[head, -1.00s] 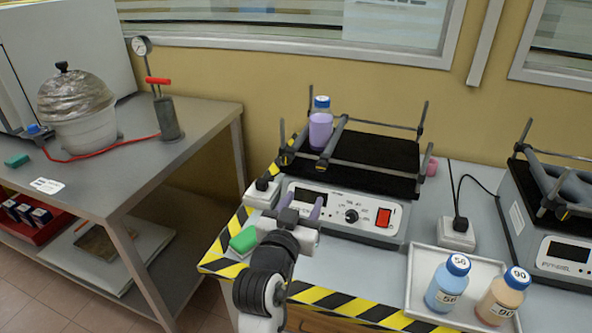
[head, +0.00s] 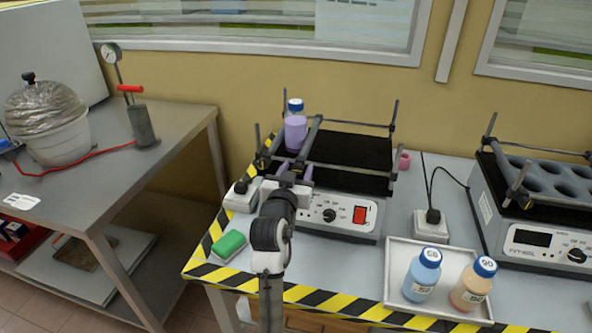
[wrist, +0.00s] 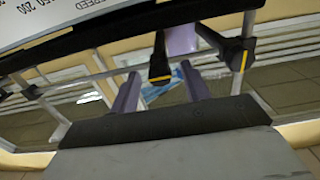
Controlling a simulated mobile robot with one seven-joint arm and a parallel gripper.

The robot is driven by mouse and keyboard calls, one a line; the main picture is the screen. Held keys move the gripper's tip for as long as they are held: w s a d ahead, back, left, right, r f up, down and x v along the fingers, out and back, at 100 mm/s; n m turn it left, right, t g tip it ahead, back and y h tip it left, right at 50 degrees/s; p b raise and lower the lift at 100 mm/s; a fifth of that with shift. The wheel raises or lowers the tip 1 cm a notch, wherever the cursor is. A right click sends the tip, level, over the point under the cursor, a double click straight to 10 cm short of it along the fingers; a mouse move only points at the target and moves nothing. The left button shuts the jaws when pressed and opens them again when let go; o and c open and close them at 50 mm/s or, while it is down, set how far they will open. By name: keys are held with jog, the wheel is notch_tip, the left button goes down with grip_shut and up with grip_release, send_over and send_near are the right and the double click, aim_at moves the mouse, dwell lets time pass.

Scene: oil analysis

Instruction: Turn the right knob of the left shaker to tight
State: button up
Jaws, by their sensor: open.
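The left shaker (head: 345,215) stands on the bench, with a front panel carrying a dial and a red switch. At its left end, crossbars clamp a purple bottle (head: 295,132) with a blue cap. The left clamp knob (head: 261,164) is dark with a yellow mark. The right knob is mostly hidden by my gripper (head: 296,172) in the head view. In the wrist view the right knob (wrist: 159,68), dark with a yellow line, shows between the two fingers of my open gripper (wrist: 160,85). No contact is visible. The other knob (wrist: 237,58) is off to one side.
A white tray (head: 397,285) with a blue bottle (head: 423,275) and an orange bottle (head: 473,284) lies in front to the right. A second shaker (head: 540,235) stands at the right.

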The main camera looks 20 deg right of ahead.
jog(key=shift+c, duration=0.5)
jog(key=c, duration=0.9)
jog(key=shift+f+m+b, duration=0.1)
jog(key=shift+m+b, duration=0.3)
jog(key=shift+b, duration=0.05)
jog(key=m+b, duration=0.2)
jog(key=shift+f+m+b, duration=0.1)
jog(key=shift+m+b, duration=0.2)
jog(key=shift+m, duration=0.1)
jog(key=m+b, duration=0.4)
jog(key=m, duration=0.1)
jog(key=m+b, duration=0.6)
jog(key=m, duration=0.3)
jog(key=shift+d+b, duration=0.1)
jog(key=shift+b, duration=0.3)
jog(key=shift+s+m, duration=0.1)
jog(key=shift+m, duration=0.2)
